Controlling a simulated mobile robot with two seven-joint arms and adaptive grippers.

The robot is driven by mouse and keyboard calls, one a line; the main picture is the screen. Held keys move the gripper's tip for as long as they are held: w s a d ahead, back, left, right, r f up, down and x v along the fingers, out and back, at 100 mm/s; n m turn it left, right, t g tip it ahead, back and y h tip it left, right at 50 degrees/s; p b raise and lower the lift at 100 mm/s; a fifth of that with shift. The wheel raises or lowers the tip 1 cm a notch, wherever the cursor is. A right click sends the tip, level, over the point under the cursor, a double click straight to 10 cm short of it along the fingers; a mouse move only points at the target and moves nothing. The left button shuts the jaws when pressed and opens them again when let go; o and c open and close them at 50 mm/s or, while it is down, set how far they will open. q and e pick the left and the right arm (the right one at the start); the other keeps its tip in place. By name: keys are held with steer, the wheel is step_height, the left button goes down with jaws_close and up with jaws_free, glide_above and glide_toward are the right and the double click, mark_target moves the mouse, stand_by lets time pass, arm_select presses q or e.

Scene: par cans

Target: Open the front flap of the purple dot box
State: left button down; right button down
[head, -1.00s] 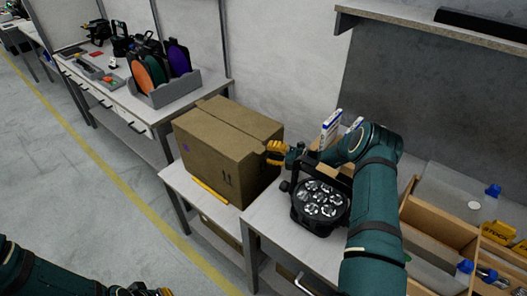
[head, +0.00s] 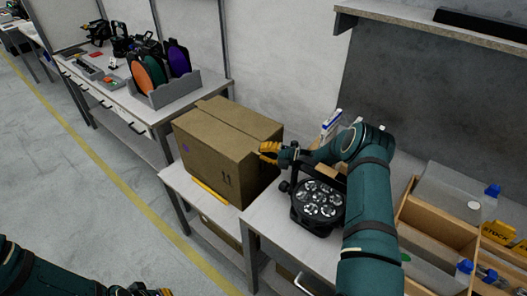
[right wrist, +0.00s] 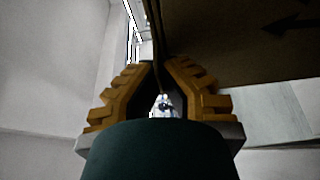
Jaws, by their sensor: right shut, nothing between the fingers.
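The purple dot box (head: 222,160) is a brown cardboard carton on the low bench, with a purple dot on its left-hand face. Its top looks closed, with a seam across it. My right gripper (head: 266,152), with yellow fingers, is shut and empty at the upper right corner of the box. In the right wrist view the gripper (right wrist: 160,72) is close beside the dark brown box wall (right wrist: 240,40); I cannot tell whether it touches. My left gripper (head: 152,291) shows only partly at the bottom edge, and its jaws are unclear.
A black par can (head: 318,203) stands on the workbench under my right arm. A wooden divider tray (head: 440,235) with bottles is to the right. A grey rack (head: 172,92) of coloured filters stands on the far bench. The floor at left is clear.

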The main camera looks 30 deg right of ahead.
steer(key=shift+r, duration=0.1)
steer(key=shift+a+r+n+g+h+p, duration=0.15)
steer(key=shift+r+n+h+p, duration=0.2)
steer(key=shift+r+n, duration=0.3)
steer(key=shift+a+r+n+g+h+p, duration=0.1)
steer(key=shift+r+n+g+h+p, duration=0.05)
steer(key=shift+r+n+p, duration=0.45)
steer(key=shift+s+a+r+n+h+p, duration=0.15)
steer(key=shift+r+n+h+p, duration=0.1)
steer(key=shift+r+n, duration=0.2)
steer(key=shift+w+a+r+n+h+p, duration=0.15)
steer(key=shift+r+n+p, duration=0.15)
steer(key=shift+r, duration=0.25)
steer(key=shift+s+a+r+n+g+h+p, duration=0.15)
steer(key=shift+a+r+n+h+p, duration=0.1)
steer(key=shift+r+n, duration=0.2)
steer(key=shift+s+a+r+n+g+h+p, duration=0.15)
steer(key=shift+r+n+p, duration=0.15)
steer(key=shift+n, duration=0.15)
steer(key=c, duration=1.2)
jaws_free()
